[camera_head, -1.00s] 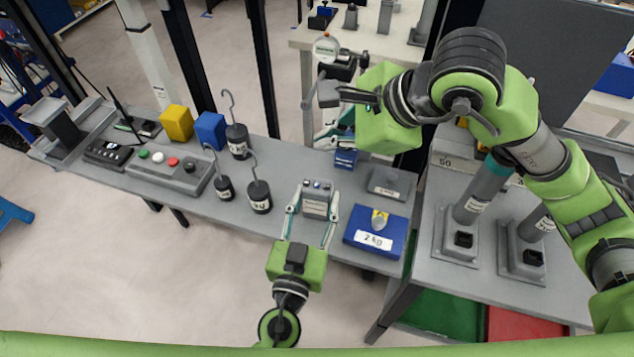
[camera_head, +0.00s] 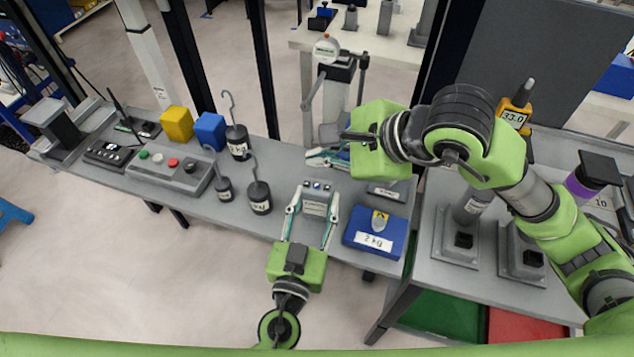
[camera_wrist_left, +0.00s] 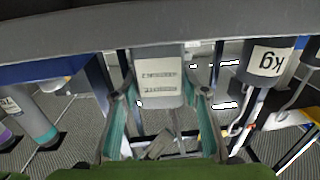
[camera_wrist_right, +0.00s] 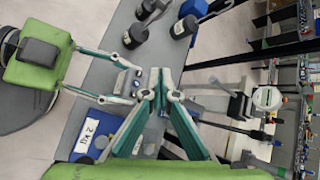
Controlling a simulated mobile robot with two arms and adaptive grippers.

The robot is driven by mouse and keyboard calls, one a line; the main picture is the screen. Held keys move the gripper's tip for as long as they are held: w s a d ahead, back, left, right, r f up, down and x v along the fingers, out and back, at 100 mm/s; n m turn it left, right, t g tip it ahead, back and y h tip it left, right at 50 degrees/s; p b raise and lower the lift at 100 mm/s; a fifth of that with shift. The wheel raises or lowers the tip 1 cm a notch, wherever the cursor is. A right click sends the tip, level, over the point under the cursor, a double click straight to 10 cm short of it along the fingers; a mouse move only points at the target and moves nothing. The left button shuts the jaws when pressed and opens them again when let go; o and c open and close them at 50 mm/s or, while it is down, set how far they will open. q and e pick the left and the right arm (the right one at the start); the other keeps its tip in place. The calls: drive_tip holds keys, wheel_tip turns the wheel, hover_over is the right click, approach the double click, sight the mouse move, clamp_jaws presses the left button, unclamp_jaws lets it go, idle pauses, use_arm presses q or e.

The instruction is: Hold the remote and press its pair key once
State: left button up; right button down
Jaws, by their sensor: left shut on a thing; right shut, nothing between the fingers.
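The remote (camera_head: 314,207) is a small grey box with a row of small keys along its far edge, one of them blue. My left gripper (camera_head: 313,213) is shut on it, one finger on each side. In the left wrist view the remote (camera_wrist_left: 159,85) shows a pale label face between the fingers. My right gripper (camera_head: 312,157) is shut and empty, behind and above the remote, apart from it in the head view. In the right wrist view its closed fingertips (camera_wrist_right: 158,82) appear close to the remote's key end. I cannot read which key is the pair key.
A blue block with a 2 kg label (camera_head: 376,232) stands right of the remote. Hooked weights (camera_head: 259,198) and a button box (camera_head: 180,172) stand to the left on the grey bench. Grey stands (camera_head: 460,237) are on the right table.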

sight(320, 189)
drive_tip(key=shift+f, duration=2.4)
drive_tip(key=shift+f, duration=0.4)
drive_tip(key=shift+f, duration=0.3)
drive_tip(key=shift+r, duration=0.75)
drive_tip(key=shift+r, duration=2.5)
